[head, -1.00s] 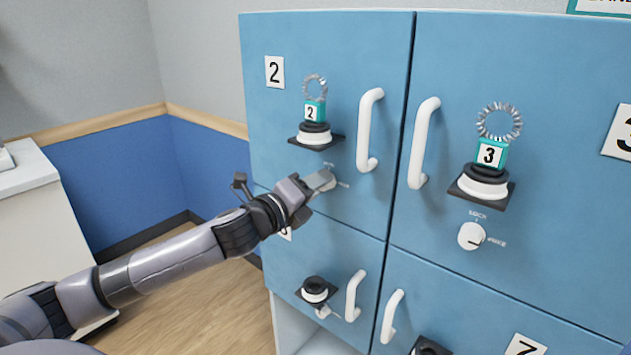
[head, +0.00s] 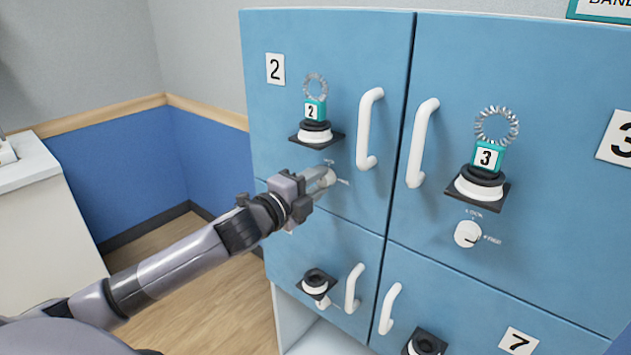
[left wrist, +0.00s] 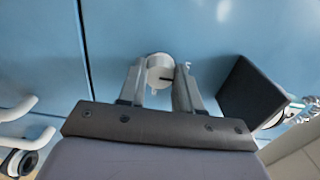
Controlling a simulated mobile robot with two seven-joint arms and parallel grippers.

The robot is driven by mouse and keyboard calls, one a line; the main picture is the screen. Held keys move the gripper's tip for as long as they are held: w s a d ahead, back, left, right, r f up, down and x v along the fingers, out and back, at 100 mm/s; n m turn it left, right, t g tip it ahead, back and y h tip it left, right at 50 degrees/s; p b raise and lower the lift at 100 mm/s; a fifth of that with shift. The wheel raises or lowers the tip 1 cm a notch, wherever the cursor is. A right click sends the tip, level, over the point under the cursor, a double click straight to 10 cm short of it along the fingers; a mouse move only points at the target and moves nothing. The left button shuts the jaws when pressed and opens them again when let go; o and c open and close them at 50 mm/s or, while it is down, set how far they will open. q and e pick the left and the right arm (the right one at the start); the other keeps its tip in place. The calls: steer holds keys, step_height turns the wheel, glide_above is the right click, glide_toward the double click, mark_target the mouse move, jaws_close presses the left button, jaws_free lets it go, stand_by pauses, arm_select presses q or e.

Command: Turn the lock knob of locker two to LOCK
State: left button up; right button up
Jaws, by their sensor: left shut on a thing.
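Locker two's blue door (head: 275,120) carries a number 2 plate at its upper left and is closed. Its white lock knob (head: 329,177) sits below the black shelf that holds the tag marked 2. My left gripper (head: 322,176) reaches in from the left and is shut on this knob. In the left wrist view the knob (left wrist: 160,70) is between the two fingers (left wrist: 159,85), with a dark mark on its right side. The lettering around the knob is too small to read and partly covered by the gripper. My right gripper is not in view.
A white handle (head: 368,130) stands out right of the knob. The black shelf (head: 316,137) juts out just above my gripper. Locker three's knob (head: 467,234) is to the right. A white cabinet (head: 50,215) stands at left, with open floor between.

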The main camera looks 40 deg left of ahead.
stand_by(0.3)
arm_select(q)
steer(key=o, duration=1)
steer(key=shift+o, duration=0.2)
steer(key=shift+s, duration=0.15)
steer(key=s+b, duration=0.1)
steer(key=s, duration=0.6)
steer(key=shift+a+b, duration=0.3)
steer(key=shift+b, duration=0.05)
steer(key=shift+w, duration=0.1)
